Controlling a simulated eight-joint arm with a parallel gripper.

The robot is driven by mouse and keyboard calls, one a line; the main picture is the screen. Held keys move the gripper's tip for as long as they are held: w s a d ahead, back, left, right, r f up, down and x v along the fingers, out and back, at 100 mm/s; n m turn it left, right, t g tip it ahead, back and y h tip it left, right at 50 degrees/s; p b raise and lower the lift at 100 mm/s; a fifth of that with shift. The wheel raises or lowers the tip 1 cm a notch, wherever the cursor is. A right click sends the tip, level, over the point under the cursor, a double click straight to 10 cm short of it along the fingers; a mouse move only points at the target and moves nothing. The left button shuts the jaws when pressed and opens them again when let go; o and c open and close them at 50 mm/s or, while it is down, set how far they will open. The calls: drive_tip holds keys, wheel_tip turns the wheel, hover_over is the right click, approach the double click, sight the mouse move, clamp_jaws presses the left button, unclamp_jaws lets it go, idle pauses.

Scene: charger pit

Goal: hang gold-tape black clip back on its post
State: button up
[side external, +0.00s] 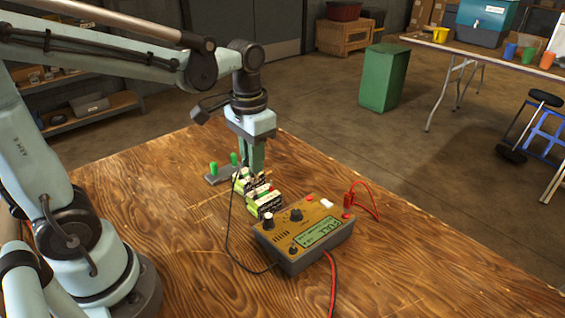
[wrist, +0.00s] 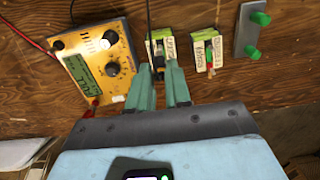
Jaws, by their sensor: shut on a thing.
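My gripper (wrist: 160,76) points down with its green fingers closed around a small black clip (wrist: 157,62), from which a black lead runs up the wrist view. The clip is over the green-and-white battery (wrist: 168,37) nearest the charger; I cannot tell whether it touches it. Gold tape on the clip is not clear. In the side view my gripper (side external: 251,165) is just above the batteries and hides the clip. A grey plate (wrist: 243,28) with two green posts (wrist: 261,18) lies to the right; it also shows in the side view (side external: 222,176), behind the batteries.
A second battery (wrist: 207,46) with green and red bits on it lies between the first battery and the plate. The yellow-faced charger (side external: 305,232) stands on the wooden table, with a red clip (side external: 348,203) and red lead at its right side. The table's left middle is clear.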

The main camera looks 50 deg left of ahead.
drive_tip(key=shift+r, duration=0.5)
drive_tip(key=s+d+r, duration=0.2)
drive_tip(key=d, duration=0.6)
drive_tip(key=s+d+r, duration=0.2)
drive_tip(key=d, duration=0.6)
drive_tip(key=shift+d, duration=0.15)
drive_tip(key=shift+f, duration=0.15)
drive_tip(key=shift+f, duration=3.35)
drive_tip(key=shift+f, duration=0.25)
drive_tip(key=o, duration=0.9)
